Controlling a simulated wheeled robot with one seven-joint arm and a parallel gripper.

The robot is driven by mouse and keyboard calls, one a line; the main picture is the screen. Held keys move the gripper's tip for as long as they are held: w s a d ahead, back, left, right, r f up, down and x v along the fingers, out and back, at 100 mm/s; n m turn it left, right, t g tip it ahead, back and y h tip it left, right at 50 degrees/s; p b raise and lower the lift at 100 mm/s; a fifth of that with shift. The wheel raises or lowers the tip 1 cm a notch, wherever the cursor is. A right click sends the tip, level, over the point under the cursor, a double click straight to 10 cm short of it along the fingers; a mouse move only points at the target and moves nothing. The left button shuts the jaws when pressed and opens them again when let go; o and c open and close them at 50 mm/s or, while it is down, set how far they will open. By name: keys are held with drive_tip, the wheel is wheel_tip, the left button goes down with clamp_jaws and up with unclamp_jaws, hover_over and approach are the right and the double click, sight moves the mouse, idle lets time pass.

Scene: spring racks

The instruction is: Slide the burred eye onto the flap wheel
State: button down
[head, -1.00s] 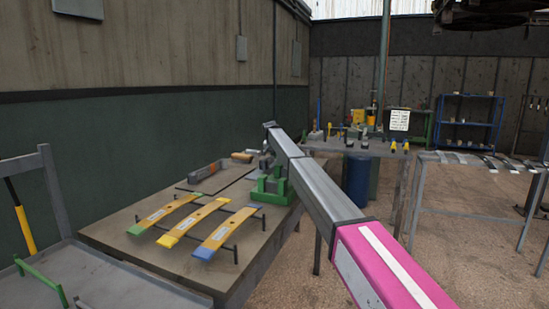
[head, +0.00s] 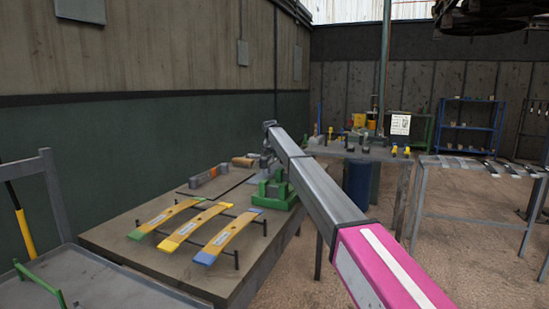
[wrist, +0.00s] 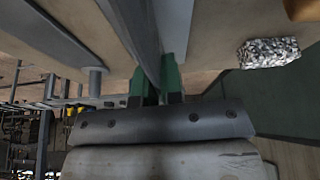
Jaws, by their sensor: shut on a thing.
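In the wrist view, my gripper (wrist: 155,82) has its two green fingers closed on a long grey metal bar (wrist: 143,30), which runs away from the fingers toward the top of the picture. The bar's far end is out of the picture, so I cannot see an eye or any burr on it. A green stand or vise (head: 275,192) is there, partly behind the arm. I cannot pick out the flap wheel for certain in either view.
Several yellow leaf springs, one with a blue end (head: 228,238), lie on a rack on the near bench (head: 125,240). A wooden handle (head: 243,162) and a grey-and-orange tool (head: 208,177) lie behind. A speckled block (wrist: 268,52) shows in the wrist view. A blue drum (head: 358,185) stands right of my arm.

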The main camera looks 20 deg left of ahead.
drive_tip(key=shift+r, duration=0.7)
drive_tip(key=shift+r, duration=0.35)
idle(0.5)
drive_tip(key=shift+f, duration=2.25)
idle(0.8)
